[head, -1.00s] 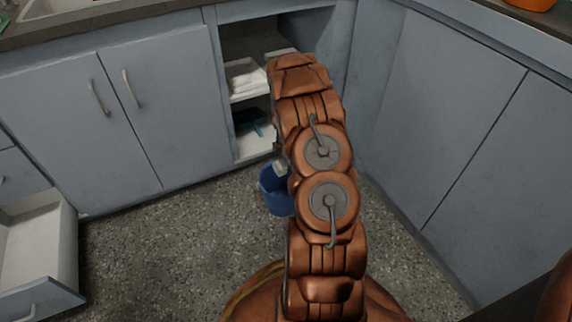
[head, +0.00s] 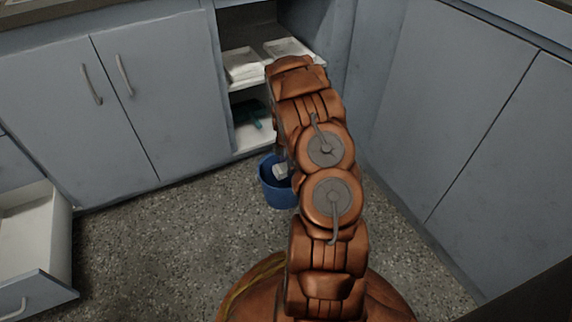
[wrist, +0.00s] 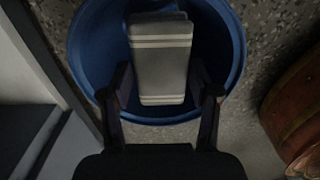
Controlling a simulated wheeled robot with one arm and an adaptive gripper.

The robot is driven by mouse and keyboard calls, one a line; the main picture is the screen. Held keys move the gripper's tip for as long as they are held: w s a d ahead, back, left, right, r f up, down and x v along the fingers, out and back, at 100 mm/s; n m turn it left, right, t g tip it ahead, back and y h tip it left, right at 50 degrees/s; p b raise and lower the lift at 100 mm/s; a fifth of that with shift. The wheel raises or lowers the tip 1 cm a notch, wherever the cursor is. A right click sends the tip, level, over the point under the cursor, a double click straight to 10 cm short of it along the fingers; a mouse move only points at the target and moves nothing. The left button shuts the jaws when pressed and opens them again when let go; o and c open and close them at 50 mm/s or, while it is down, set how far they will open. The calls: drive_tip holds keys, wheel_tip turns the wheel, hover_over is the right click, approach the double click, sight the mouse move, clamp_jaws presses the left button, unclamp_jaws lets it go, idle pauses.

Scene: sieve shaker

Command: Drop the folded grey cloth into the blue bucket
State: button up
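The folded grey cloth (wrist: 161,62) has pale stripes and lies across the mouth of the blue bucket in the wrist view. A pale corner of the cloth (head: 281,171) shows at the bucket in the head view. My gripper (wrist: 161,86) has one finger at each side of the cloth and appears closed on it. The blue bucket (wrist: 82,50) is directly beneath, its round rim surrounding the cloth in the picture. The bucket (head: 277,196) stands upright on the floor in the head view, partly behind my arm. My gripper is hidden there.
An open cabinet with shelves stands behind the bucket, holding white trays (head: 241,66) and a dark teal item (head: 251,115). An open drawer (head: 36,240) juts out at the left. Blue cabinet doors (head: 460,110) line the right. The speckled floor (head: 170,240) left of the bucket is clear.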

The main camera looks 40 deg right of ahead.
drive_tip(key=o, duration=0.4)
wheel_tip(320, 180, up, 12)
idle(0.7)
idle(0.4)
drive_tip(key=s+a+r+m+p, duration=0.25)
drive_tip(key=a+r+p, duration=0.5)
drive_tip(key=r, duration=0.65)
drive_tip(key=s+a+r+m+p, duration=0.25)
drive_tip(key=a+r+p, duration=0.5)
drive_tip(key=r, duration=0.55)
drive_tip(key=s+a+r+m+p, duration=0.25)
drive_tip(key=a+r+p, duration=0.55)
drive_tip(key=r, duration=0.6)
drive_tip(key=s+a+r+m+p, duration=0.2)
drive_tip(key=s+a+r+p, duration=0.2)
drive_tip(key=s+r+p, duration=0.3)
drive_tip(key=s+a+r+m+g+p, duration=0.1)
drive_tip(key=s+a+r+m+p, duration=0.1)
drive_tip(key=s+a+r+p, duration=0.3)
drive_tip(key=s+a+r+m+p, duration=0.2)
drive_tip(key=s+a+r+p, duration=0.3)
drive_tip(key=s+r+p, duration=0.6)
wheel_tip(320, 180, up, 4)
drive_tip(key=shift+f+m+g, duration=0.1)
drive_tip(key=shift+m+g, duration=0.25)
drive_tip(key=shift+g, duration=0.05)
